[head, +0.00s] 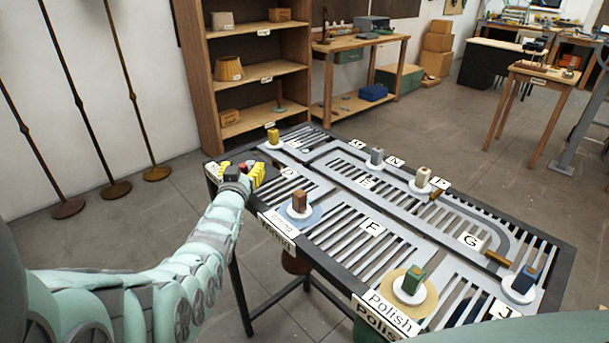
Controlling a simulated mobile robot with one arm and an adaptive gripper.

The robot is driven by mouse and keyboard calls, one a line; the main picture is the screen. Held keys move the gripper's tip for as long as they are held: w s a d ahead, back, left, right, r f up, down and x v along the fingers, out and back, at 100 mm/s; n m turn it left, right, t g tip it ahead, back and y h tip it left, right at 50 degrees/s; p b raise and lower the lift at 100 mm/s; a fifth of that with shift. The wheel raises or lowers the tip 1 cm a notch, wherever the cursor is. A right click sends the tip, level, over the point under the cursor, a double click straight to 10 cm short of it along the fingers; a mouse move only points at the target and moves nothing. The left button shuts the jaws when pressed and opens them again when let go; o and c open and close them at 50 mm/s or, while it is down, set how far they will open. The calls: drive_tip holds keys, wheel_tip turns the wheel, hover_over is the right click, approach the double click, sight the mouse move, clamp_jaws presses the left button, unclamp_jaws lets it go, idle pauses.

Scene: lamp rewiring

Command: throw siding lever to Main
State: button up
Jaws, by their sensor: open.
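My gripper (244,173) is open, with yellow fingers, over the left end of the slatted track table (395,243). A small red piece (242,168) shows between or just behind the fingers; I cannot tell whether they touch it. A dark plate lies under the gripper, mostly hidden by it. No part is clearly readable as the siding lever, and its position cannot be told. A white tag (212,171) sits at the table's left corner, its text too small to read.
Blocks on white discs stand along the tracks: yellow (273,137), brown (300,200), green (412,279), blue (523,279), grey (376,156) and cream (422,177). Orange-brown bars (497,258) lie at right. A shelf (262,72) stands behind; lamp poles (129,80) stand left.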

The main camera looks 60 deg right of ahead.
clamp_jaws()
idle(0.4)
